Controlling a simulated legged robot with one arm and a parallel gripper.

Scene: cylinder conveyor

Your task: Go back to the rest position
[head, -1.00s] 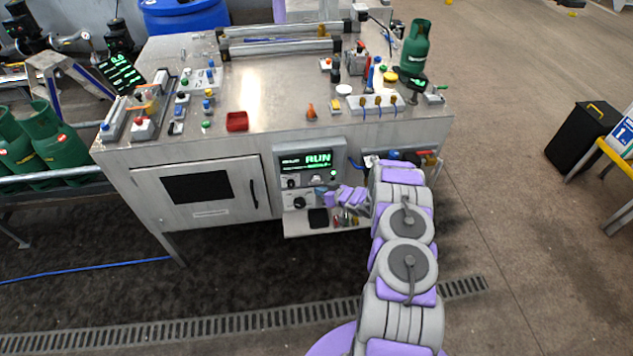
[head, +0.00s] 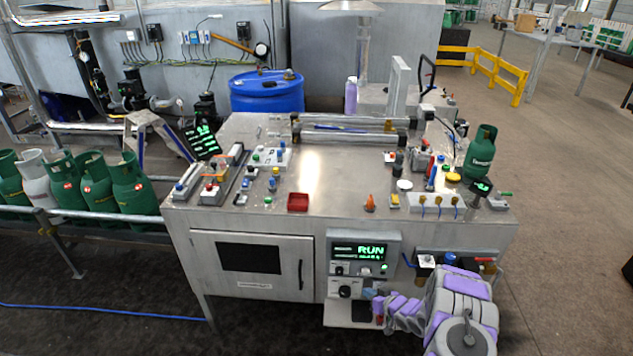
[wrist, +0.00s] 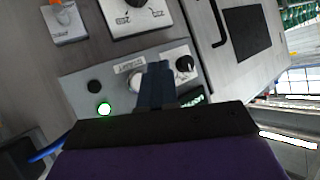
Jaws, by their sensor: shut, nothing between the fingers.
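My gripper (head: 372,294) is in front of the lower control panel on the bench's front, its jaws closed and empty. In the wrist view my gripper (wrist: 156,72) shows as dark closed fingers pointing at the panel, close to its knobs and a lit green button (wrist: 104,109). The control box (head: 364,259) above it reads RUN on a green display. I cannot tell whether the fingertips touch the panel.
The metal bench (head: 340,170) carries a red tray (head: 298,202), an orange cone-like piece (head: 370,203) and a green gas cylinder (head: 480,152). More cylinders (head: 128,182) stand on the left rack. A blue barrel (head: 266,92) is behind. Floor at right (head: 570,190) is open.

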